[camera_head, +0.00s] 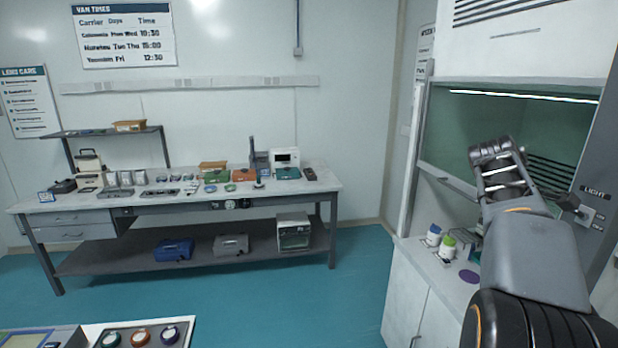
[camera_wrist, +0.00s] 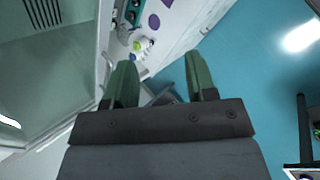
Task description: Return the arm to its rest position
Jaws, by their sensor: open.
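My arm (camera_head: 535,260) rises at the right of the head view, in front of the glass-fronted cabinet. Its upper end stands beside the cabinet's light panel, and the gripper's fingers cannot be made out there. In the wrist view my gripper (camera_wrist: 160,85) is open, with two green fingers apart and nothing between them. Beyond the fingers lie the white counter and the teal floor, out of focus and apart from the fingers.
The glass-fronted cabinet (camera_head: 520,130) stands close to my arm. Small bottles with a blue and a green cap (camera_head: 448,246) stand on the white counter (camera_head: 425,262). A workbench (camera_head: 280,192) with several instruments is at the back left. The teal floor (camera_head: 290,280) between is clear.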

